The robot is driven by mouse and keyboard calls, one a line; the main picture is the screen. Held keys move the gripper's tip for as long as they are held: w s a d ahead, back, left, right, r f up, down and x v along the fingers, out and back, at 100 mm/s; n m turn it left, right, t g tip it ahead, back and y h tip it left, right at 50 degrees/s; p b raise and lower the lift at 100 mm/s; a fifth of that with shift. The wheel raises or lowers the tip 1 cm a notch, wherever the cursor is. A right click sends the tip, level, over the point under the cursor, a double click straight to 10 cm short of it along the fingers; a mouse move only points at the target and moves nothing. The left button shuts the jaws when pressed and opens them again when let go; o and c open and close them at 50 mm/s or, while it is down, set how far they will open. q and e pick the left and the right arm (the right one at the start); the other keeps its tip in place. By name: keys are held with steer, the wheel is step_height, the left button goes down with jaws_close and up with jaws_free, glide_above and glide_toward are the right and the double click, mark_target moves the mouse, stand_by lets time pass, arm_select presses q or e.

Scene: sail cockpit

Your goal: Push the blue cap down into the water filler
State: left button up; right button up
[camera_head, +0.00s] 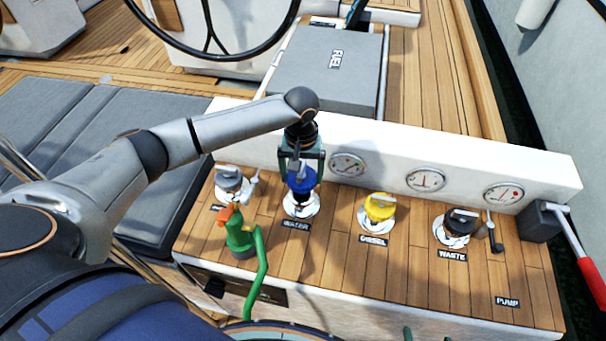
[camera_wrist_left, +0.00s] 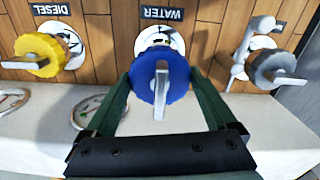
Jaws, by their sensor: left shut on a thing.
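The blue cap (camera_head: 301,181) has a grey bar handle on top. My left gripper (camera_head: 302,172) is shut on it from above, with a dark green finger on each side. In the left wrist view the blue cap (camera_wrist_left: 147,77) is between the two fingers. The white water filler plate (camera_head: 301,210) is below it, beside the WATER label (camera_head: 296,225). The cap looks higher over its plate than the yellow cap does. The filler's opening is hidden under the cap. Two small green tips at the bottom edge may be my right gripper (camera_head: 416,334); they are mostly cut off.
A yellow diesel cap (camera_head: 380,207), a black waste cap (camera_head: 460,222) and a grey cap (camera_head: 229,179) stand along the wooden deck. A green hose nozzle with an orange top (camera_head: 238,236) stands in front left. A white wall with gauges (camera_head: 425,180) rises behind.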

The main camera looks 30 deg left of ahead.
mark_target(302, 185)
arm_select(q)
steer(key=shift+f+b, duration=2.35)
steer(key=shift+b, duration=0.25)
steer(key=shift+r, duration=0.1)
steer(key=shift+p, duration=0.5)
steer(key=shift+p, duration=0.45)
steer(key=shift+p, duration=0.55)
steer(key=shift+f, duration=0.6)
steer(key=o, duration=1.2)
